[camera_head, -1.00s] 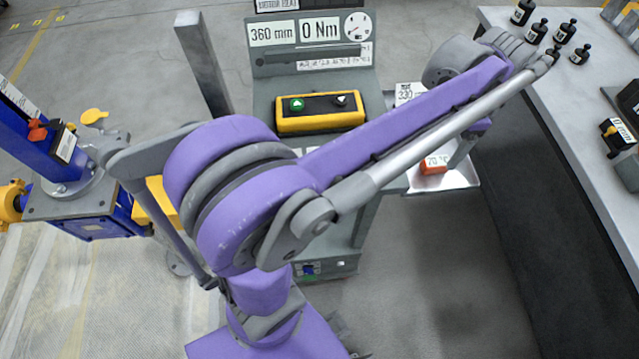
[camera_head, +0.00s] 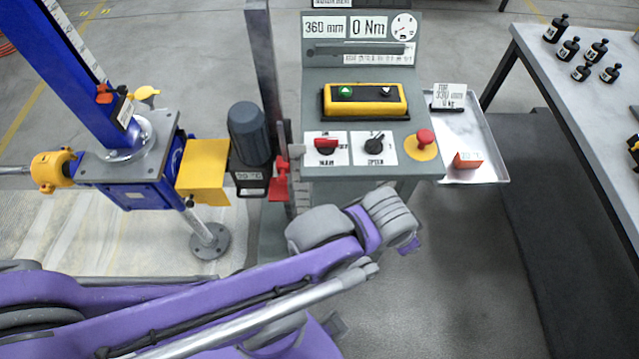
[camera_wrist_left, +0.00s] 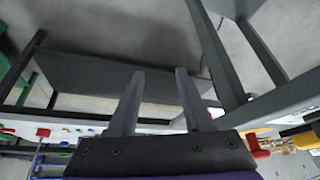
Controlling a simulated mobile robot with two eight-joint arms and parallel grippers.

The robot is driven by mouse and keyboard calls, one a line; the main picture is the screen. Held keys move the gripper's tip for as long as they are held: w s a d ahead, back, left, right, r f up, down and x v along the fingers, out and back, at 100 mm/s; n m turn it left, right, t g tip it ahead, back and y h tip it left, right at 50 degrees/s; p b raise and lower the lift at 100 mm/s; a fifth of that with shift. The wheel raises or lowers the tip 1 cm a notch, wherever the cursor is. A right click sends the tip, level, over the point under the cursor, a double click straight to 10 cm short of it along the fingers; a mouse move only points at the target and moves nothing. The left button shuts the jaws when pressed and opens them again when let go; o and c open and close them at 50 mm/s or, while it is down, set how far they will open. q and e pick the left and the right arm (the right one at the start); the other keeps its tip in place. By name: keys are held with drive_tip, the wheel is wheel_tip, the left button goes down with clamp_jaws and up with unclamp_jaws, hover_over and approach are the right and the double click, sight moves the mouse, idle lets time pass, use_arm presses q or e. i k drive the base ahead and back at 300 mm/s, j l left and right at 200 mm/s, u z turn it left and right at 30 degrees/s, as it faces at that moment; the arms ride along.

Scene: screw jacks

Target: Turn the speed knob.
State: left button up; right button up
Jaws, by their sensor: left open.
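The speed knob (camera_head: 375,142) is a small black knob on a white plate, on the sloped top of the grey control console (camera_head: 318,186). To its left is a red-handled main switch (camera_head: 325,146), and to its right a red mushroom button (camera_head: 425,138) on a yellow disc. My left arm crosses the lower part of the head view, with its wrist in front of and below the console. My left gripper's fingers are not clear there. In the left wrist view my left gripper (camera_wrist_left: 160,75) is open and empty, apart from the console controls. My right gripper is not in view.
A yellow pendant box (camera_head: 364,100) lies above the knobs. A blue screw jack (camera_head: 135,185) and dark motor (camera_head: 249,135) stand left. A bench (camera_head: 575,100) is at right.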

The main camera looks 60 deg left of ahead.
sight(374, 146)
drive_tip(key=j+u, duration=0.1)
drive_tip(key=u, duration=0.35)
drive_tip(key=i+u, duration=0.1)
drive_tip(key=u, duration=0.3)
drive_tip(key=j+u, duration=0.15)
drive_tip(key=u, duration=0.3)
drive_tip(key=i+u, duration=0.1)
drive_tip(key=u, duration=0.3)
drive_tip(key=i+u, duration=0.1)
drive_tip(key=u, duration=0.35)
drive_tip(key=k+j, duration=0.1)
drive_tip(key=k, duration=1.5)
